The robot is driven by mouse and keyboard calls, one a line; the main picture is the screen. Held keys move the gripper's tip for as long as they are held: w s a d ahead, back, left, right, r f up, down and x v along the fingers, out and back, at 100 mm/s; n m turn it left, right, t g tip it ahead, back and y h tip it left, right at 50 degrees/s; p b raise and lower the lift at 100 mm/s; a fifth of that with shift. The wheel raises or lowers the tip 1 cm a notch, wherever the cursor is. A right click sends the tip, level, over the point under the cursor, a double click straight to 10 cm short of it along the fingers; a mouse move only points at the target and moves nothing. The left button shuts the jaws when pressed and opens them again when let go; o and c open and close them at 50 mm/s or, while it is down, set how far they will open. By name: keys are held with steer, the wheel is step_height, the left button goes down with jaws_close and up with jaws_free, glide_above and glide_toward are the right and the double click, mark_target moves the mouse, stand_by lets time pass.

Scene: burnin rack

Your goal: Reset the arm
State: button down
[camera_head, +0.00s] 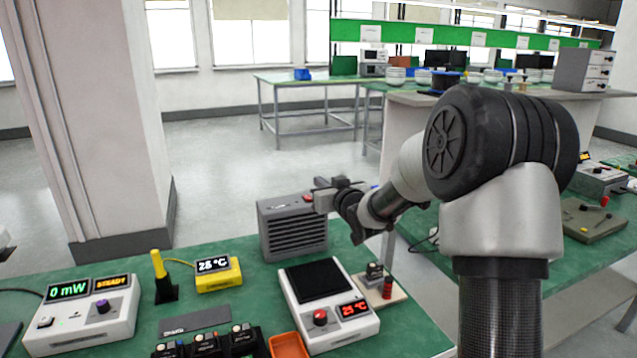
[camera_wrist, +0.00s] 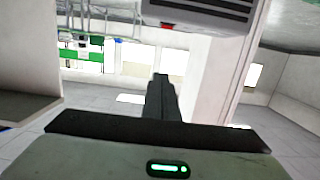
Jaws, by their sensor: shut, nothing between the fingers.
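My arm reaches across the head view from the right, bent at the elbow. My gripper (camera_head: 322,186) is at its far end, in front of or above the right end of a grey vented box (camera_head: 292,232); I cannot tell the gap between them. In the wrist view, my gripper (camera_wrist: 161,80) shows as dark fingers closed together with nothing between them. The vented box (camera_wrist: 205,12) also shows along the top of the wrist view, with a small red light, apart from the fingers.
On the green bench stand a hot plate (camera_head: 326,312) reading 25 °C, a power meter (camera_head: 80,315), a yellow thermometer (camera_head: 218,275), an orange tray (camera_head: 288,345) and a small block with a red part (camera_head: 376,285). A pillar (camera_head: 95,120) rises behind the bench. Open floor (camera_head: 225,160) lies beyond.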

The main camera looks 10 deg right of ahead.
steer(key=s+d+r+m+g+h, duration=0.1)
steer(key=s+r+g+h, duration=0.15)
steer(key=s, duration=0.85)
steer(key=s+r+g+h, duration=0.2)
steer(key=s+g, duration=0.1)
steer(key=s, duration=0.7)
steer(key=s+a+f+m+g+y, duration=0.1)
steer(key=s+f+g, duration=0.1)
steer(key=s, duration=1.1)
steer(key=s+a+f+g, duration=0.1)
steer(key=s+f+g, duration=0.2)
steer(key=s, duration=1)
step_height(320, 180, up, 21)
steer(key=p, duration=2.1)
steer(key=shift+w+r, duration=0.2)
steer(key=shift+w, duration=0.25)
